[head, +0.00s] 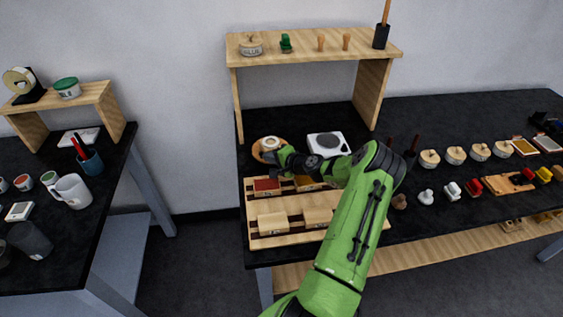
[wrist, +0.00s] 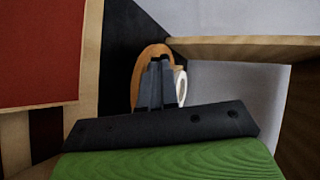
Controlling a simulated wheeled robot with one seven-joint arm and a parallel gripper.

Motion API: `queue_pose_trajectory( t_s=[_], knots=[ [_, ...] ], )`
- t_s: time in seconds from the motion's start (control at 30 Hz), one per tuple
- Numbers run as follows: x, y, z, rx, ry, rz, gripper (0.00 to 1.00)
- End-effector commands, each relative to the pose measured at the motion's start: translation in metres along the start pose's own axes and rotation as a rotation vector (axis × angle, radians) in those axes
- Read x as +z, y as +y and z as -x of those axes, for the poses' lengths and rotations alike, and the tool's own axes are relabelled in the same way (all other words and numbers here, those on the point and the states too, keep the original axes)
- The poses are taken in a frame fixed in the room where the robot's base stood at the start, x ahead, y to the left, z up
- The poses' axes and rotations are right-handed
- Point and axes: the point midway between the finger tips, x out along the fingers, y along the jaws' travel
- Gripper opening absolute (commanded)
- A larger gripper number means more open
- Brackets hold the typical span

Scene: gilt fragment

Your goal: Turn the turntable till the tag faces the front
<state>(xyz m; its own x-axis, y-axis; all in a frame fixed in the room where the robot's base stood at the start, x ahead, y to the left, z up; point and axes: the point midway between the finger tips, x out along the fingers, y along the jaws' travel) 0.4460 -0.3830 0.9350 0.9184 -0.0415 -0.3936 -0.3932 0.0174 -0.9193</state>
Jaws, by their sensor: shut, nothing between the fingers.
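The turntable (head: 257,154) is a round wooden disc at the back left of the middle bench, under the raised shelf. A white round object (head: 270,142) sits on it. In the wrist view, the turntable (wrist: 149,53) shows as an orange-brown disc behind my fingers, with part of the white object (wrist: 182,84) to their right. My gripper (head: 268,157) is shut and empty, at the front edge of the turntable in the head view. I cannot tell whether it touches the disc. I cannot make out a tag in either view.
A wooden rack (head: 250,222) with small boxes stands just in front of the turntable. A white scale (head: 328,144) is to its right. The wooden shelf (head: 310,60) spans above, its left leg close by. Lidded pots and small items line the bench at right.

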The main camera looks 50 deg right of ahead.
Motion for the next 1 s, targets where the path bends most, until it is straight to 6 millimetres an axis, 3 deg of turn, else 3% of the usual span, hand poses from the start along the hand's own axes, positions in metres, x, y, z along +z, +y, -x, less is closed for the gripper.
queue_pose_trajectory(
  t_s=[0.47, 0.73, 1.0],
  knots=[
    [0.003, -0.003, -0.012, 0.001, -0.001, 0.001, 0.00],
    [0.012, -0.009, -0.026, 0.001, 0.091, -0.036, 0.00],
    [0.012, -0.010, -0.026, 0.001, 0.091, -0.039, 0.00]
  ],
)
